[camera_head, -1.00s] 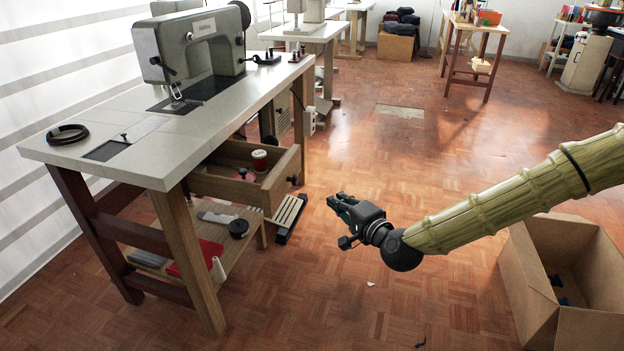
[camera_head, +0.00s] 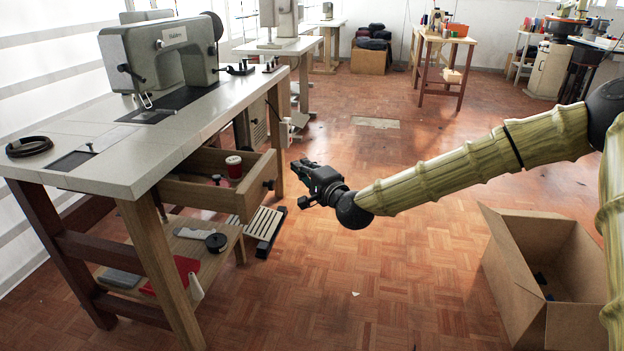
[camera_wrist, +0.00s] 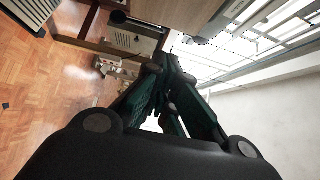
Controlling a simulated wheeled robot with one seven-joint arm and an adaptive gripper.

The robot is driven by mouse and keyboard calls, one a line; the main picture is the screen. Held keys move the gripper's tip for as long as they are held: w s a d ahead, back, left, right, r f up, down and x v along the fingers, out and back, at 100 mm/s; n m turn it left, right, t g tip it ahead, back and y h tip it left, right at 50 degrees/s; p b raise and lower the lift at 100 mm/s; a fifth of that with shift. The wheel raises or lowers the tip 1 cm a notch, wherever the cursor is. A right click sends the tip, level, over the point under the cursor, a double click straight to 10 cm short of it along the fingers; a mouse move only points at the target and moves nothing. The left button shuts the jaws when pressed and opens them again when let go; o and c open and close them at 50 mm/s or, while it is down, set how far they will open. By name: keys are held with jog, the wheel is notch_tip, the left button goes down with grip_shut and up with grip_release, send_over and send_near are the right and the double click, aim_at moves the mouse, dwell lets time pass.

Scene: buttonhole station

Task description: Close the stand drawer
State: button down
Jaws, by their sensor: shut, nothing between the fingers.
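The stand drawer (camera_head: 222,194) is a wooden drawer under the pale sewing table, pulled out to the right. A red spool with a pale top (camera_head: 234,166) and a small item stand inside it. A dark round knob (camera_head: 268,184) is on its front. My gripper (camera_head: 297,168) is shut and empty, to the right of the drawer front and apart from it, at about the drawer's height. In the wrist view the green-lined fingers (camera_wrist: 167,95) are together. Wooden furniture shows beyond them there; I cannot tell whether it is the drawer.
The sewing machine (camera_head: 165,55) stands on the table (camera_head: 100,165). A lower shelf (camera_head: 180,245) holds a dark round item and red and grey things. A slatted pedal (camera_head: 262,225) is on the floor below the drawer. An open cardboard box (camera_head: 520,270) stands right. The middle floor is clear.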

jog(key=a, duration=0.2)
jog(key=w+a+b, duration=0.1)
jog(key=shift+w+a, duration=0.1)
jog(key=shift+a, duration=0.3)
